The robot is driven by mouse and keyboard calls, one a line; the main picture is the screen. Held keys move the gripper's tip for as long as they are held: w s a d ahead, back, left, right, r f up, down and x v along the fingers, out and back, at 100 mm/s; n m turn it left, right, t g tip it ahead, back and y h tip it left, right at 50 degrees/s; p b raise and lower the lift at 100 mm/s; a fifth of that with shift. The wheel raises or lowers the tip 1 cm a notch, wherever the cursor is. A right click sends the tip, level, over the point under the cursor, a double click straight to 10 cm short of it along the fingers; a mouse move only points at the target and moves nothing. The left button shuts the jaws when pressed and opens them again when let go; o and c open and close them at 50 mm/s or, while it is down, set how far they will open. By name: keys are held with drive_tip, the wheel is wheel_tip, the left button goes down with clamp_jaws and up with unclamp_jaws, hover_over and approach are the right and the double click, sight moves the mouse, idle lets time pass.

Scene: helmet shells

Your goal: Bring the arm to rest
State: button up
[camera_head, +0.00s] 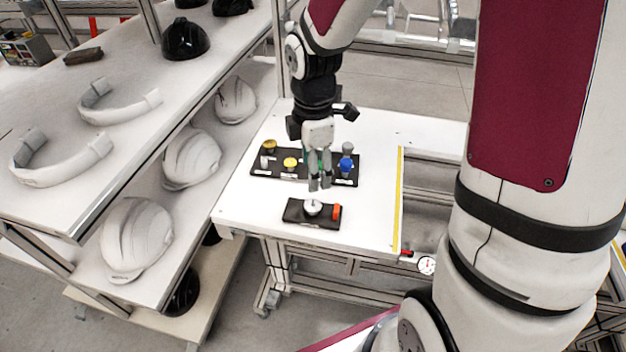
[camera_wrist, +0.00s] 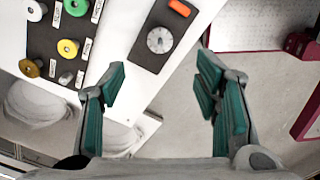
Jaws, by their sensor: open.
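My gripper (camera_head: 319,183) is open and empty, with its fingers pointing down above the white table (camera_head: 375,220). In the head view it hangs between the black tray of coloured knobs (camera_head: 265,179) and a small black plate (camera_head: 294,212). In the wrist view the two teal-padded fingers (camera_wrist: 165,95) stand wide apart with nothing between them. The small plate carries a pale round knob (camera_head: 313,207) and an orange piece (camera_head: 337,212); both also show in the wrist view. The gripper partly hides the tray's middle.
The tray holds yellow (camera_head: 290,164), blue (camera_head: 346,164) and other knobs. At the left, a shelf holds several white helmet shells (camera_head: 137,238), with black ones (camera_head: 185,40) and white curved bands (camera_head: 60,160) above. A yellow strip (camera_head: 401,200) lies along the table's right side.

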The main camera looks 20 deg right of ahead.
drive_tip(key=shift+r, duration=0.5)
drive_tip(key=s+r+m+t, duration=0.4)
drive_tip(key=s+r+m, duration=1.3)
drive_tip(key=s, duration=0.1)
drive_tip(key=shift+d, duration=0.15)
drive_tip(key=shift+s, duration=0.1)
